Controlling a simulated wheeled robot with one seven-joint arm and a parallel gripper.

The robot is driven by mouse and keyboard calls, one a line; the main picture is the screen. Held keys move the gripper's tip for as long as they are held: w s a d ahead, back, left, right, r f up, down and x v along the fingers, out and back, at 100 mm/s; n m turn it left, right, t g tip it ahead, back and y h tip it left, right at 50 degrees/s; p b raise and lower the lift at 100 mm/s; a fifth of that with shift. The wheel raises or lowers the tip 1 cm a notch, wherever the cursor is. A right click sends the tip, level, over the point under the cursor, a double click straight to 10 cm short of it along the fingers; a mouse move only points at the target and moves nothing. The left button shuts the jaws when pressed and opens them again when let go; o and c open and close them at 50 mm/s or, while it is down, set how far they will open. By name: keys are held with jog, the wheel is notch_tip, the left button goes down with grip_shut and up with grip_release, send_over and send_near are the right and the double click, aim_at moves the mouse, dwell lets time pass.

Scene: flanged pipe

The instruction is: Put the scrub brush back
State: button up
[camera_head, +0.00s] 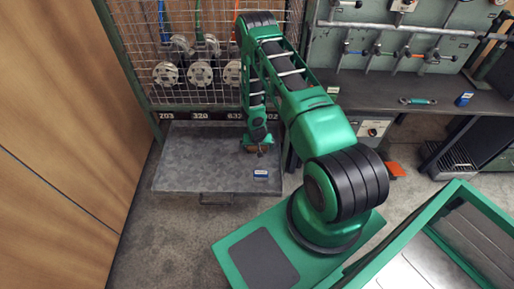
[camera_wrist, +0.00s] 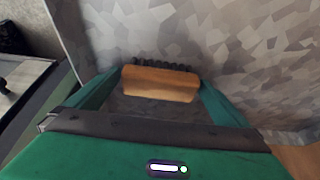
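The scrub brush (camera_wrist: 160,84) has a wooden back and a row of dark bristles along its far side in the wrist view. It sits between the two green fingers of my gripper (camera_wrist: 160,90), with a fingertip against each end. My gripper is shut on it. In the head view, my gripper (camera_head: 258,143) is low over the back right of the grey metal table (camera_head: 200,165). The brush is mostly hidden there. I cannot tell whether the brush touches the table.
A small blue object (camera_head: 261,174) lies on the table's front right. A wire rack (camera_head: 205,35) with flanged pipes (camera_head: 200,73) stands behind. A workbench (camera_head: 390,92) with tools is at the right. A wooden wall (camera_head: 70,110) is at the left. The table's left half is clear.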

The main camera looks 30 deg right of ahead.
jog(key=s+d+r+g, duration=0.1)
jog(key=s+r, duration=0.3)
jog(key=r, duration=0.9)
jog(key=s+d+r, duration=0.1)
jog(key=s+r, duration=0.2)
jog(key=r, duration=1)
jog(key=s+r+g, duration=0.1)
jog(key=s+r, duration=0.3)
jog(key=r, duration=0.9)
jog(key=s+a+r+y, duration=0.1)
jog(key=s+a+r, duration=0.2)
jog(key=s+r, duration=0.6)
jog(key=s+a+r+g+y, duration=0.1)
jog(key=s+a+r, duration=0.2)
jog(key=s+r, duration=0.6)
jog(key=s, duration=0.7)
jog(key=shift+a+r+g+y, duration=0.2)
jog(key=shift+a+g+y, duration=0.1)
jog(key=shift+a, duration=0.1)
jog(key=shift+s, duration=0.1)
